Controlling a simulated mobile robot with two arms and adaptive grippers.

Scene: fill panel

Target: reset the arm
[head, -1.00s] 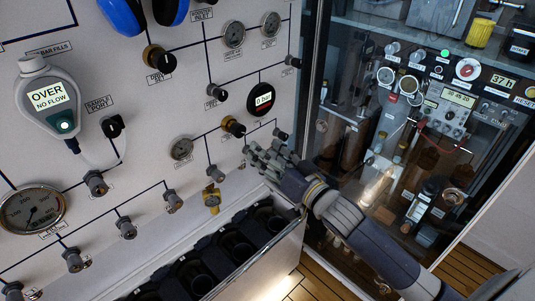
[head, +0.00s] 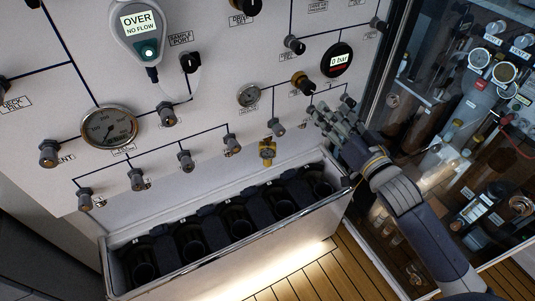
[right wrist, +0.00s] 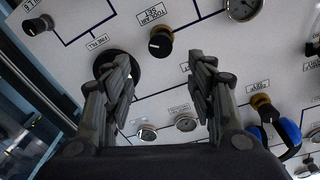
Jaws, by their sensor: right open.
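My right gripper (head: 336,116) reaches in from the lower right in the head view, in front of the right part of the fill panel (head: 215,75). In the right wrist view its two fingers (right wrist: 160,95) stand wide apart with nothing between them, and the panel's knobs and gauges lie beyond. A round black 0 bar display (head: 338,59) sits just above the gripper in the head view. A brass-collared knob (head: 303,82) is close to its upper left. I cannot tell whether the fingers touch the panel. My left gripper does not show.
A grey trough with several dark cylinder holders (head: 240,228) stands below the panel. A handheld analyser reading OVER, NO FLOW (head: 140,28) hangs at the upper left. A glass-fronted cabinet (head: 470,130) is at the right. The wooden floor (head: 320,275) is clear at the bottom.

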